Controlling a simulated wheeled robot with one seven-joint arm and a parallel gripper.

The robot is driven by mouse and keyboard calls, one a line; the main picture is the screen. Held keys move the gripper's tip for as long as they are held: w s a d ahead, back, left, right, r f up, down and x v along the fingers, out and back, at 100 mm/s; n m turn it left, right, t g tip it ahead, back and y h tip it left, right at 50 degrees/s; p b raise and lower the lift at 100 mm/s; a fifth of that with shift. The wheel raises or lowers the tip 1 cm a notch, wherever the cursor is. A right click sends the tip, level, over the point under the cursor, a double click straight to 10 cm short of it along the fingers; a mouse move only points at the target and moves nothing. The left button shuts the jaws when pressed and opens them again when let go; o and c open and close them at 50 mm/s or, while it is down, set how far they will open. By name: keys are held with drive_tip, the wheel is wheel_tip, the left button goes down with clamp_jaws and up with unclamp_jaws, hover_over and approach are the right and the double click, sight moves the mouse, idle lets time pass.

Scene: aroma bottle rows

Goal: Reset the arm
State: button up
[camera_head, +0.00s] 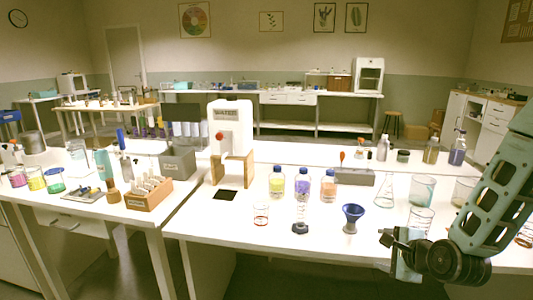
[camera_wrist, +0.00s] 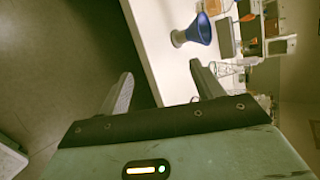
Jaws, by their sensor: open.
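My arm comes in at the right of the head view, bent down over the front right of the white table (camera_head: 270,232). My gripper (camera_wrist: 160,82) shows in the wrist view with its two fingers spread apart and nothing between them. It hangs near the table's front edge, with dark floor beyond the left finger. In the wrist view a blue funnel (camera_wrist: 199,29) stands on the table past the fingertips, apart from them. The funnel also shows in the head view (camera_head: 352,214), left of my arm. The fingertips are hard to make out in the head view.
Bottles with yellow (camera_head: 277,182), purple (camera_head: 302,184) and orange (camera_head: 328,186) contents stand mid-table. A white dispenser (camera_head: 230,130) stands behind left. A conical flask (camera_head: 386,190) and beakers (camera_head: 421,190) crowd near my arm. The front middle edge is mostly clear.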

drive_tip(key=s+a+r+n+g+y+p, duration=0.1)
drive_tip(key=s+a+r+n+g, duration=0.3)
drive_tip(key=a+n, duration=0.3)
drive_tip(key=s+a+r+n+g+p, duration=0.2)
drive_tip(key=s+a+r+n, duration=0.1)
drive_tip(key=s+a+n, duration=0.45)
drive_tip(key=s+a+r+n+g+h+p, duration=0.1)
drive_tip(key=s+r+n+g, duration=0.1)
drive_tip(key=s+r+n, duration=0.2)
drive_tip(key=s+a+r+n+g+h, duration=0.1)
drive_tip(key=s+a+r+n+g, duration=0.1)
drive_tip(key=s+r+n, duration=0.3)
drive_tip(key=s+n+g, duration=0.1)
drive_tip(key=s+n, duration=0.3)
drive_tip(key=s, duration=0.4)
drive_tip(key=shift+s+a+p, duration=0.15)
drive_tip(key=shift+a+p, duration=0.15)
drive_tip(key=shift+p, duration=0.05)
